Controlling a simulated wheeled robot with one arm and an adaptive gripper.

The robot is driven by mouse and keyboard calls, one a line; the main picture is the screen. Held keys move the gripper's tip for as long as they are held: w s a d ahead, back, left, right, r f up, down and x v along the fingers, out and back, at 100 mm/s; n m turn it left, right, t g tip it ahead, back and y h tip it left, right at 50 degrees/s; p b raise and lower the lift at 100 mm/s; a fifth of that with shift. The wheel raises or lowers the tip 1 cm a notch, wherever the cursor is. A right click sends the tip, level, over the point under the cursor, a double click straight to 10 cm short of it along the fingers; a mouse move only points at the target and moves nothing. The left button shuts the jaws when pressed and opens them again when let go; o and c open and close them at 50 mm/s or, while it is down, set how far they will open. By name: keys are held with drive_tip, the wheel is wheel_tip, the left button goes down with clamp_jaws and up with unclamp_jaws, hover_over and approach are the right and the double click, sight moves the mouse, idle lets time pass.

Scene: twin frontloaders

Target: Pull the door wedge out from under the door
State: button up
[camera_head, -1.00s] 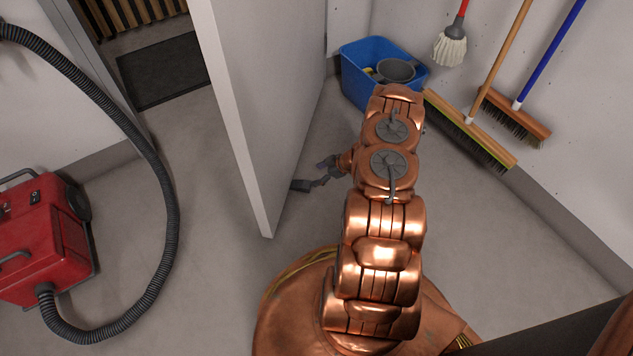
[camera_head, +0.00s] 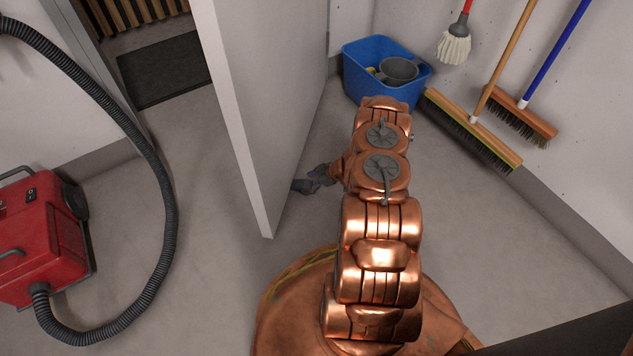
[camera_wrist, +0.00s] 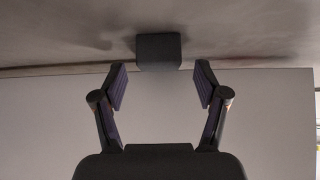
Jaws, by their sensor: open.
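The door wedge (camera_head: 301,186) is a small dark grey block on the floor at the foot of the white door (camera_head: 262,110), on its right side. In the wrist view the wedge (camera_wrist: 158,50) is centred at the door's bottom edge. My gripper (camera_head: 317,176) is close to the wedge at floor level. The wrist view shows its two fingers (camera_wrist: 161,70) apart, one on each side of the wedge's near end, with no visible contact. How far the wedge reaches under the door is hidden.
A blue crate (camera_head: 365,92) with a grey bucket (camera_head: 398,70) stands behind my arm. Brooms (camera_head: 470,135) and a mop (camera_head: 454,46) lean at the right wall. A red vacuum (camera_head: 40,240) with a black hose stands left of the door. The floor right of my arm is clear.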

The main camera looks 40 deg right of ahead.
sight(299, 185)
drive_tip(key=shift+b+x, duration=0.3)
drive_tip(key=shift+x, duration=0.9)
